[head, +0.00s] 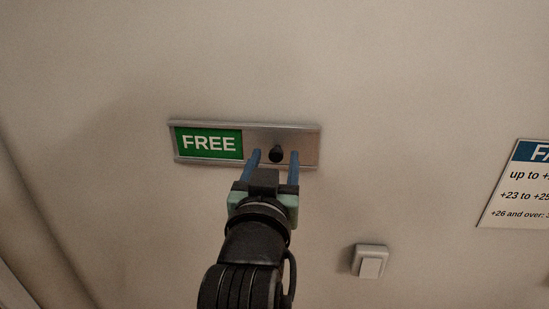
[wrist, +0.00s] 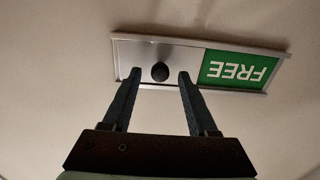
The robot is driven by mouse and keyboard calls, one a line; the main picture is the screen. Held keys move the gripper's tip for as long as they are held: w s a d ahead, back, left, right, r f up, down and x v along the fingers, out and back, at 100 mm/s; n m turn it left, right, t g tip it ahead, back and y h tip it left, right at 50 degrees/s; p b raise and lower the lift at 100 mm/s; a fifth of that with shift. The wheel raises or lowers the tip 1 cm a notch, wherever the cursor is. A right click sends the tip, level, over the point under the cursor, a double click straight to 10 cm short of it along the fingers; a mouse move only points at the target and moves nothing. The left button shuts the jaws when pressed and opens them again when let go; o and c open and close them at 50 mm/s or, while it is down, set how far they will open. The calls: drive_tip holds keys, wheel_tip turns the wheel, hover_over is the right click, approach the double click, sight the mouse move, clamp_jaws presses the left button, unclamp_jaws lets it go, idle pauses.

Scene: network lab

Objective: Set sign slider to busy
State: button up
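The sign (head: 283,134) is a metal-framed plate on the wall. Its left part shows a green panel (head: 208,143) reading FREE; the right part is a bare metal cover. A black knob (head: 277,153) sticks out of the cover. My gripper (head: 274,155) is open, with one blue finger on each side of the knob and visible gaps between. In the wrist view the sign appears upside down, with the knob (wrist: 160,72) between the fingertips of my gripper (wrist: 158,78). I cannot tell how deep the fingertips reach along the knob. No BUSY text shows.
A white wall switch (head: 370,261) is below and to the right of the sign. A notice (head: 518,187) with a blue header hangs at the right edge. The wall around the sign is otherwise bare.

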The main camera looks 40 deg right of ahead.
clamp_jaws()
idle(1.3)
